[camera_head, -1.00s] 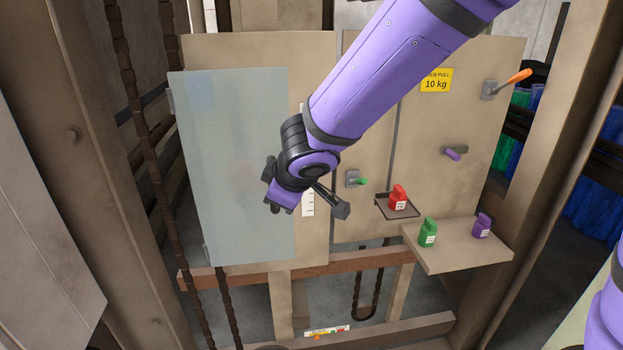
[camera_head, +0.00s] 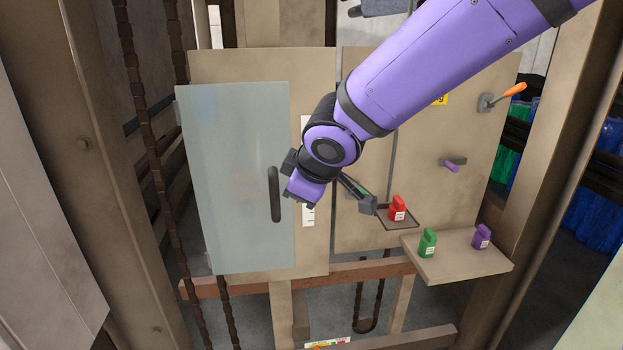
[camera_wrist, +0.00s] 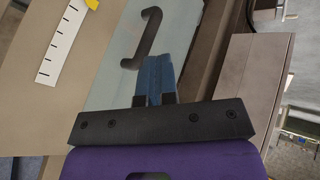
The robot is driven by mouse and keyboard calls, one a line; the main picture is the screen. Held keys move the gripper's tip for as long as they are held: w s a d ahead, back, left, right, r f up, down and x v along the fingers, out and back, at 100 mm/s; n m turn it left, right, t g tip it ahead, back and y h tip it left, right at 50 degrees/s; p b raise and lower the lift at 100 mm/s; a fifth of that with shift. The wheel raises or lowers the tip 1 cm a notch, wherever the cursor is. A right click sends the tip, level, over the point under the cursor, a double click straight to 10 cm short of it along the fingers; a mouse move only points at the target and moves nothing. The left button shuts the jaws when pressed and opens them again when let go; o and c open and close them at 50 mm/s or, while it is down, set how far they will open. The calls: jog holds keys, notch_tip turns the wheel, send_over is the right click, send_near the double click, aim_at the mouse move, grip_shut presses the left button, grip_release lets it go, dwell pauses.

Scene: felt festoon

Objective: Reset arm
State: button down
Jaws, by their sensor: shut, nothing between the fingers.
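My gripper shows in the wrist view (camera_wrist: 156,78) with its fingers together and empty. It points toward the pale translucent door (camera_wrist: 116,76) and its dark handle (camera_wrist: 146,38), with no clear contact. In the head view my purple arm crosses from the upper right and its wrist is in front of the panel, just right of the door (camera_head: 235,150) and its handle (camera_head: 274,195). The fingertips cannot be made out there. The door looks closed against the beige panel (camera_head: 310,260).
A red bottle (camera_head: 397,208) stands on a small tray (camera_head: 400,224). Green (camera_head: 428,242) and purple (camera_head: 482,237) bottles stand on the shelf (camera_head: 455,262). An orange lever (camera_head: 513,90) and a purple knob (camera_head: 450,166) project from the panel. Wooden posts (camera_head: 75,150) flank it.

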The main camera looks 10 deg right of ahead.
jog(key=s+d+r+m+h, duration=0.1)
jog(key=s+d+r+m, duration=0.15)
jog(key=d, duration=0.35)
jog(key=s+d+r+m+h, duration=0.1)
jog(key=s+d+r, duration=0.1)
jog(key=d+r, duration=0.25)
jog(key=s+d+r+m+g, duration=0.1)
jog(key=s+d+m, duration=0.9)
jog(key=s+d, duration=0.5)
jog(key=shift+s+d+r+g+h, duration=0.2)
jog(key=shift+s+d+g+h, duration=0.1)
jog(key=shift+s+h, duration=0.1)
